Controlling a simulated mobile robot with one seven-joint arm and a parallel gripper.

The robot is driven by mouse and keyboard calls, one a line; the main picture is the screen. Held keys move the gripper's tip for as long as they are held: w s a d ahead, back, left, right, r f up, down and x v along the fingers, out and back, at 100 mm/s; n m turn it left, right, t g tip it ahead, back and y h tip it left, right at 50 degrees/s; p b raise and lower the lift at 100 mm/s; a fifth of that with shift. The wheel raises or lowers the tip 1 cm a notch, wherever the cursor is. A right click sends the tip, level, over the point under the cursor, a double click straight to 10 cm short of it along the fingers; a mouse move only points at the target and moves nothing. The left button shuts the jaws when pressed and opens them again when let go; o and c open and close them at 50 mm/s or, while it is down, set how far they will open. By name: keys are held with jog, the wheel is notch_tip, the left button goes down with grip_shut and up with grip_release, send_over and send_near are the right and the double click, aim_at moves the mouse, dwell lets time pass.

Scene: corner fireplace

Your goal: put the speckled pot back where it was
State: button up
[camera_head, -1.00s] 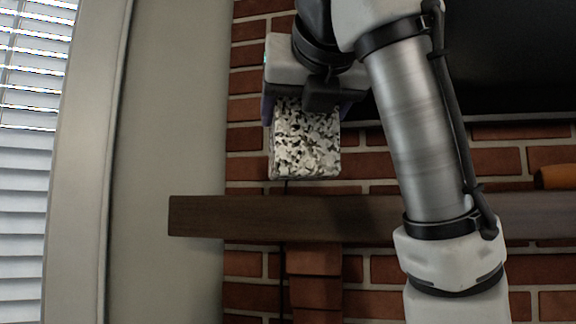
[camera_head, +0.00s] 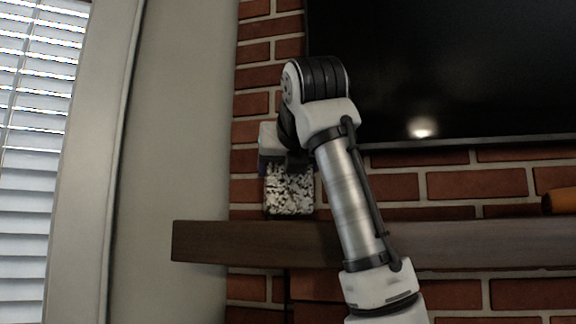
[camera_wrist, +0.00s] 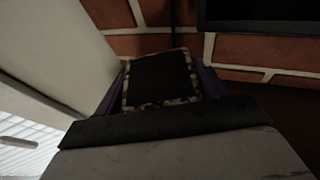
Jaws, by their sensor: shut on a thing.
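The speckled pot (camera_head: 289,191) is square, black and white, and upright at the left end of the wooden mantel (camera_head: 255,243). Its base is at about the level of the mantel's top; I cannot tell whether it touches. My gripper (camera_head: 287,163) is above it and shut on it. In the wrist view the pot (camera_wrist: 188,99) shows its dark open top and speckled rim between the two fingers of my gripper (camera_wrist: 160,85). My arm hides part of the mantel to the right of the pot.
A black screen (camera_head: 450,70) hangs on the brick wall (camera_head: 450,187) above the mantel. An orange object (camera_head: 562,201) is on the mantel at the far right. A pale wall (camera_head: 180,130) and a window with blinds (camera_head: 35,150) are on the left.

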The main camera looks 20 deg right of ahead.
jog(key=shift+s+f, duration=0.15)
jog(key=shift+f, duration=0.15)
jog(key=shift+f, duration=0.15)
jog(key=o, duration=1.3)
